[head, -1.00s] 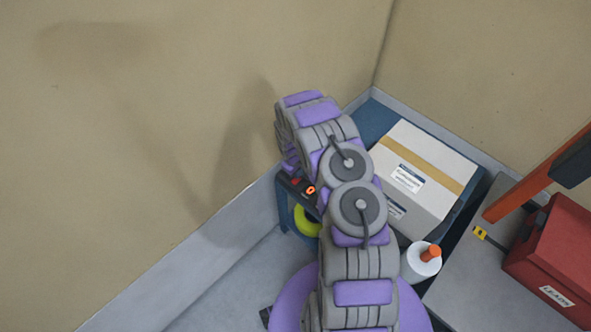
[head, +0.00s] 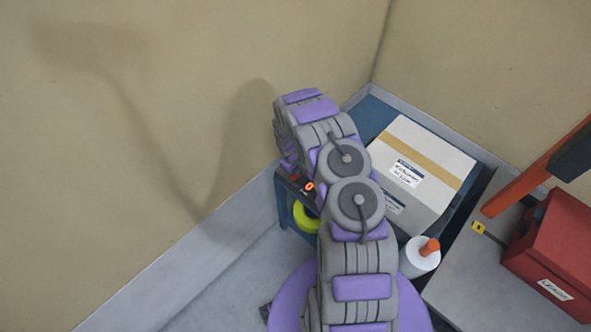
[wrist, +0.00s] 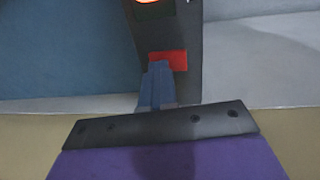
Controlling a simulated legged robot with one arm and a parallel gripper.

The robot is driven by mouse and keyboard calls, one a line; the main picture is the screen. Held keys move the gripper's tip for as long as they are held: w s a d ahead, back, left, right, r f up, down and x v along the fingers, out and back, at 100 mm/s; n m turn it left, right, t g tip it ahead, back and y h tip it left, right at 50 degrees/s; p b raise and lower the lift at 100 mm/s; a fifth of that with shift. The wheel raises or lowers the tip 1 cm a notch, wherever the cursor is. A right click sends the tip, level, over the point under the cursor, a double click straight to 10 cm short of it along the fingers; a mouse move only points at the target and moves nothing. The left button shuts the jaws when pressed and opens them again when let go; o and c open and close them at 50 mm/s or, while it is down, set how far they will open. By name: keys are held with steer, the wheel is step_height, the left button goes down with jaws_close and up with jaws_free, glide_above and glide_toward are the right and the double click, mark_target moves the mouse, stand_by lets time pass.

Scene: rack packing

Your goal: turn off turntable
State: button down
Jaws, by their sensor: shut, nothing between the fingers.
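A dark control box (head: 289,187) with a lit orange display (head: 309,186) and a red button shows left of my arm in the head view. In the wrist view the dark panel (wrist: 186,85) carries the red button (wrist: 172,60), with the glowing display (wrist: 153,2) at the top edge. My gripper (wrist: 158,68) is shut and empty, its blue-grey fingertips at the button's near-left edge and covering part of it. I cannot tell whether they touch it. A blue surface (head: 372,117) lies under a carton; I cannot tell whether it is the turntable.
The closed carton (head: 425,150) is taped and labelled. A white bottle with an orange top (head: 419,258) stands in front of it. A red case (head: 555,255) and an orange post (head: 535,172) are at right. A yellow-green ring (head: 306,218) is below the control box. Walls are close behind.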

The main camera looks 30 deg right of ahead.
mark_target(293, 176)
steer(key=shift+s+a+f, duration=0.1)
steer(key=shift+s+a, duration=0.25)
steer(key=shift+a, duration=0.35)
steer(key=shift+w+a, duration=0.1)
step_height(293, 176, up, 14)
steer(key=a+p, duration=0.1)
steer(key=p, duration=0.3)
steer(key=shift+s+a, duration=0.25)
steer(key=shift+a, duration=0.05)
steer(key=shift+d+f, duration=0.1)
steer(key=shift+d, duration=0.05)
steer(key=p, duration=0.1)
steer(key=d+p, duration=0.1)
steer(key=shift+w+d+r+p, duration=0.15)
steer(key=shift+r+p, duration=0.15)
steer(key=shift+p, duration=0.1)
steer(key=shift+d+f, duration=0.1)
